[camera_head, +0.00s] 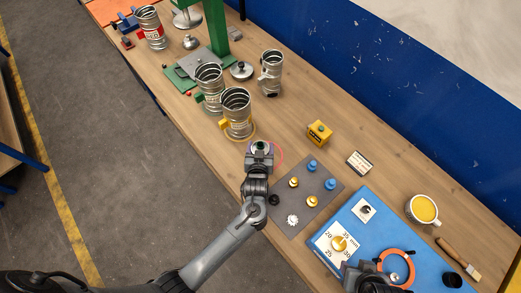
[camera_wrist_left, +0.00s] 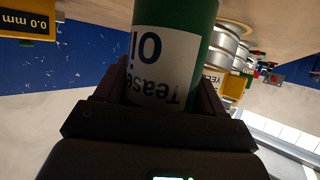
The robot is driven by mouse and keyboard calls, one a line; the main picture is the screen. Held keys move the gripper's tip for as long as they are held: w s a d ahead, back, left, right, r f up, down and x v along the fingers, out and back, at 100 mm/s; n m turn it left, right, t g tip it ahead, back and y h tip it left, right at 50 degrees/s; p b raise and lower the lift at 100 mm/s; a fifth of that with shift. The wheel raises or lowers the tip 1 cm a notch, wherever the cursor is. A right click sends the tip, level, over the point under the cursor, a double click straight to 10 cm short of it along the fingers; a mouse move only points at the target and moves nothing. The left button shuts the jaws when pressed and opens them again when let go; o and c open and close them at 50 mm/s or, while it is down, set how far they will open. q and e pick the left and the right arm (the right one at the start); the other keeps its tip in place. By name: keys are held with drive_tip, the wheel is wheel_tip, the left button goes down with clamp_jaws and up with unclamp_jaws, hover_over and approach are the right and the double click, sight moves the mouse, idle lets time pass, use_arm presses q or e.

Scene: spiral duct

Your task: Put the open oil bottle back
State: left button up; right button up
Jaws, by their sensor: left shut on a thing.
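The green oil bottle (camera_wrist_left: 165,60) with a white label fills the middle of the left wrist view, upside down in that picture. My left gripper (camera_head: 259,158) is shut around it. In the head view only the bottle's round top (camera_head: 261,147) shows, between the fingers, seen from above. A thin red ring (camera_head: 281,155) on the bench shows just right of the gripper, partly hidden by it. I cannot tell whether the bottle's base touches the bench. My right gripper (camera_head: 372,276) is at the bottom edge over the blue board, partly cut off; its jaws are unclear.
A yellow-handled duct piece (camera_head: 236,112) stands close behind the bottle, with more ducts beyond. A yellow gauge box (camera_head: 319,133) stands to the right. A grey mat (camera_head: 325,205) with blue and brass parts lies right of the left gripper. A blue board (camera_head: 375,220) and yellow-filled mug (camera_head: 423,209) are further right.

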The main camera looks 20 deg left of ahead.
use_arm(q)
drive_tip(key=shift+f, duration=0.75)
drive_tip(key=shift+f, duration=0.1)
use_arm(e)
drive_tip(key=shift+f, duration=0.1)
use_arm(q)
drive_tip(key=o, duration=1.2)
